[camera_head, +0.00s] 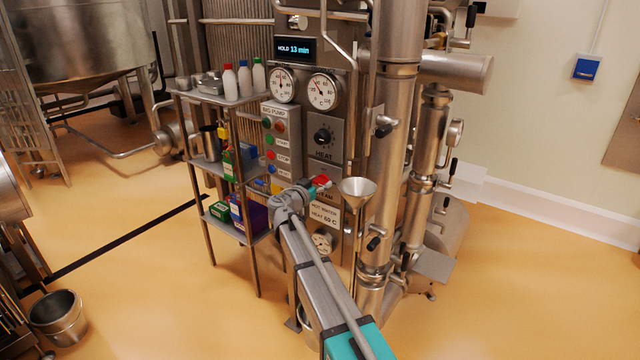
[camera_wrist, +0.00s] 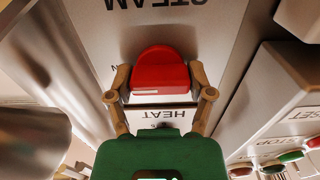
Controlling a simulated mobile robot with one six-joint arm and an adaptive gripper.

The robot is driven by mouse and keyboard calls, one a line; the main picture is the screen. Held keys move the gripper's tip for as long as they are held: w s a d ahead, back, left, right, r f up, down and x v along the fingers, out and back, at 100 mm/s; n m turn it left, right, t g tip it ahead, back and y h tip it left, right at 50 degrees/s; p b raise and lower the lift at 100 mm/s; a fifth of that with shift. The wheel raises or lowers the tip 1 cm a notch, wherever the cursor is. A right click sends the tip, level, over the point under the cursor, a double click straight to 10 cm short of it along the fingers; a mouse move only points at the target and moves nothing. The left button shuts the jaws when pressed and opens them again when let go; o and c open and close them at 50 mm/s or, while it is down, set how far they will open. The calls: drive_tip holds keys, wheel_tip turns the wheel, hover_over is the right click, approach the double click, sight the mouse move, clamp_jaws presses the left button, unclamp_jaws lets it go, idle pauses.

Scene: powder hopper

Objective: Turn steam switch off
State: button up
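The steam switch is a red, round-topped knob (camera_wrist: 160,72) on the grey machine panel. In the wrist view it sits in the upper middle, between a "STEAM" label above and a "HEAT" label below, both upside down. My gripper (camera_wrist: 160,80) has one tan fingertip close against each side of the knob, with no clear gap showing. In the head view my gripper (camera_head: 311,186) reaches the panel from the front, and part of the red knob (camera_head: 322,181) shows just past it. The gripper hides much of the steam panel there.
A metal funnel (camera_head: 358,190) stands just right of my gripper. A shelf rack (camera_head: 205,160) with bottles and boxes is close on the left. A black heat dial (camera_head: 322,137) is above, and coloured pump buttons (camera_head: 269,140) are to its left. Thick steel pipes (camera_head: 392,150) rise on the right.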

drive_tip(key=c, duration=0.4)
drive_tip(key=shift+n, duration=0.4)
drive_tip(key=n, duration=1.7)
drive_tip(key=shift+w, duration=0.1)
idle(0.3)
